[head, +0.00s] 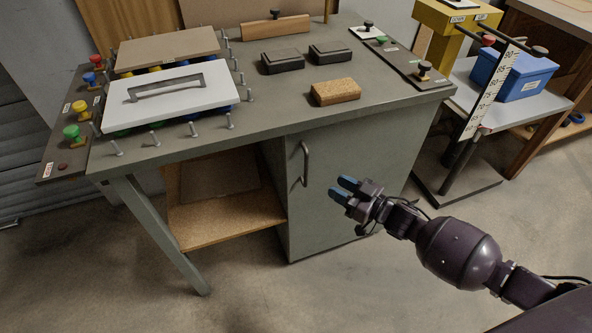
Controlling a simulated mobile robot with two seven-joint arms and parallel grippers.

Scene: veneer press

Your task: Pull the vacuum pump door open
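The vacuum pump door (342,180) is the grey front of the cabinet under the bench, at the middle of the head view. It looks shut. A dark upright bar handle (305,165) sits near its left edge. My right gripper (336,187) points left in front of the door, a little right of and below the handle. Its two blue fingertips are apart with nothing between them, and it does not appear to touch the handle. My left gripper is not in view.
The grey bench top (270,105) overhangs the door. Left of the cabinet is an open wooden shelf (225,215) and a slanted bench leg (160,235). The floor before the door is clear.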

